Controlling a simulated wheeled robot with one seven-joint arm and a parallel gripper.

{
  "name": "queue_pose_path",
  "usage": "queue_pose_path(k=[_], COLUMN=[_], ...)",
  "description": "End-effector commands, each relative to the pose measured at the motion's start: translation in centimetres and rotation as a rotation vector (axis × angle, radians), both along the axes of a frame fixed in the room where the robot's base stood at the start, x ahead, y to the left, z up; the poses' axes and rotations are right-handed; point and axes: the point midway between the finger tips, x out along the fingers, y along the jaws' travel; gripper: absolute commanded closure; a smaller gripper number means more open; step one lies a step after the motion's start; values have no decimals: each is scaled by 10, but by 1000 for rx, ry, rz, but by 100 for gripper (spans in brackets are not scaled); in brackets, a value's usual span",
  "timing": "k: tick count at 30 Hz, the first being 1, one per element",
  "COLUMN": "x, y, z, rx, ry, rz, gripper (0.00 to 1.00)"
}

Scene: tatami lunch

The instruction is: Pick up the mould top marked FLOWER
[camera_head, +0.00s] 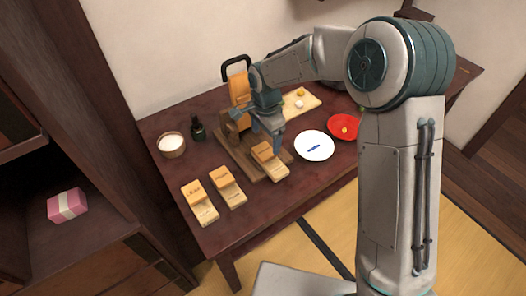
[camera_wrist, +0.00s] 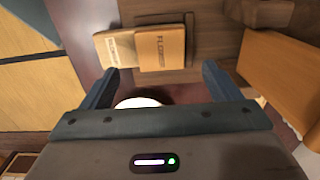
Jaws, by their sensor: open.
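I cannot tell the exact height gap.
Two similar marked blocks, one at the left (camera_head: 200,204) and one beside it (camera_head: 228,187), lie on the table (camera_head: 270,203). A white plate (camera_head: 314,146) is right of the board, a red plate (camera_head: 343,126) beyond. An orange wooden piece (camera_head: 238,91) stands behind. A bowl (camera_head: 171,147) and bottle (camera_head: 198,128) are left.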

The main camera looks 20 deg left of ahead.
Motion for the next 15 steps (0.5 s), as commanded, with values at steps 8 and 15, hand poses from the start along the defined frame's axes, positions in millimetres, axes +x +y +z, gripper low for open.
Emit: queue_pose_path(k=[8, 15], x=[-2, -1], y=[4, 4], z=[-36, -52], rx=[-2, 0], ry=[4, 0], rz=[0, -1], gripper=[16, 16])
